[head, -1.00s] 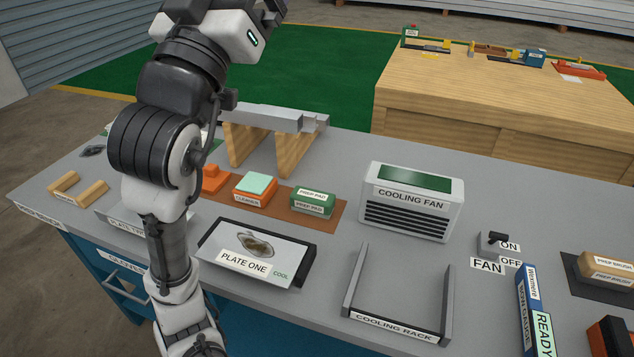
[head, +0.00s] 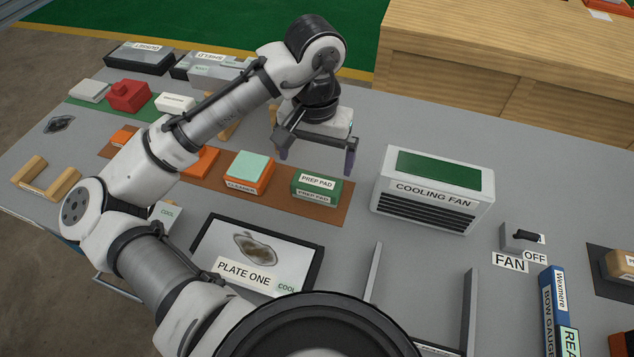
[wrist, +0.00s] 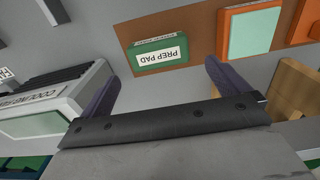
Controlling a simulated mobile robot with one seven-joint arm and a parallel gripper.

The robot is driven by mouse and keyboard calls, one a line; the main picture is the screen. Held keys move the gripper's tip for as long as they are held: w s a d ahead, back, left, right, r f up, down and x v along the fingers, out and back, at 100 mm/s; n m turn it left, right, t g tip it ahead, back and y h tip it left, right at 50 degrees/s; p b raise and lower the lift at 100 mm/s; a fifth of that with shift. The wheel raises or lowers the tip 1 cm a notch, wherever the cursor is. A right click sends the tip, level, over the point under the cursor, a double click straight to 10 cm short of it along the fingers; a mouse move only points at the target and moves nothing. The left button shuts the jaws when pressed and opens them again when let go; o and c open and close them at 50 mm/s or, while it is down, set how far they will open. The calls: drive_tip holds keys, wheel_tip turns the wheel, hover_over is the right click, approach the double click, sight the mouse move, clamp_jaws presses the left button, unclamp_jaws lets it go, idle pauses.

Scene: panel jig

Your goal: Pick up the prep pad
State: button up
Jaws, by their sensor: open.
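The prep pad (head: 316,188) is a green block with white labels reading PREP PAD, lying on the right part of a brown mat (head: 341,205). My gripper (head: 315,164) is open and empty, above and just behind the pad in the head view, with its fingers pointing down. In the wrist view the prep pad (wrist: 158,53) shows beyond and between the two fingers (wrist: 164,84), apart from them.
An orange cleaner block (head: 249,172) with a pale green top sits left of the pad. The cooling fan (head: 432,192) stands close on the right. Plate one (head: 257,250) lies in front. The cooling rack (head: 471,310) is at front right.

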sight(317, 181)
wheel_tip(317, 181, down, 8)
drive_tip(key=shift+d+f+p, duration=0.15)
drive_tip(key=shift+f+p, duration=0.1)
drive_tip(key=shift+p, duration=0.1)
drive_tip(key=c, duration=0.7)
drive_tip(key=shift+r, duration=0.1)
drive_tip(key=shift+c, duration=0.2)
wheel_tip(317, 181, up, 20)
drive_tip(key=o, duration=0.4)
drive_tip(key=shift+c, duration=1.4)
